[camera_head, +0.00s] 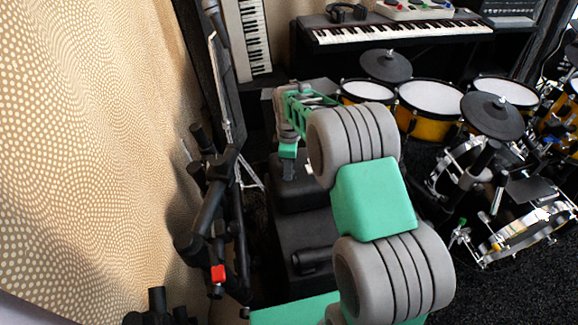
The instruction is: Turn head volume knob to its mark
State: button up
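My gripper (289,172) points down over a black box-shaped unit (308,192), its dark fingertips close to the unit's top. I cannot tell whether they touch it, or whether the fingers are open or shut. The black unit looks like an amplifier head on a larger black cabinet (275,247). The volume knob and its mark cannot be made out. My grey and green arm covers the right side of the unit.
A black stand (212,205) with a red clip (217,273) rises left of the unit, near a dotted wall (90,130). An electronic drum kit (428,97) stands to the right. A keyboard (400,30) is behind. Dark carpet (525,285) lies open at lower right.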

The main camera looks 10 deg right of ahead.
grip_shut()
